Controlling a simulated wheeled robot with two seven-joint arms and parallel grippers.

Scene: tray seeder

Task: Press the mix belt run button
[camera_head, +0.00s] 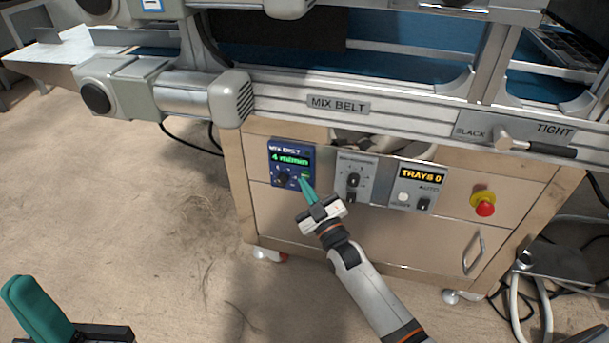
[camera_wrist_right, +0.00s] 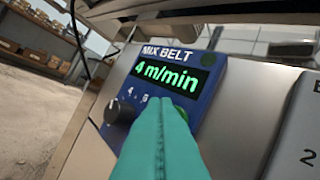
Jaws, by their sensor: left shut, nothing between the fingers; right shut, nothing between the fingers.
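The blue mix belt panel (camera_head: 275,165) is on the cabinet front below the MIX BELT label. Its display (camera_head: 289,159) reads 4 m/min in green, also legible in the right wrist view (camera_wrist_right: 168,78). A dark knob (camera_head: 282,180) sits at the panel's lower left. A small green spot, seemingly the run button (camera_head: 305,175), shows at the lower right, partly covered by my right gripper (camera_head: 306,181). That gripper is shut and empty, its teal tips at the panel; contact cannot be told. My left gripper (camera_head: 22,287) is shut and empty at lower left.
A grey knob panel (camera_head: 354,182) and a TRAYS 0 panel (camera_head: 420,187) stand to the right. Further right are a red emergency button (camera_head: 485,206) and a drawer handle (camera_head: 473,252). The conveyor rail (camera_head: 400,113) overhangs above. The floor at left is clear.

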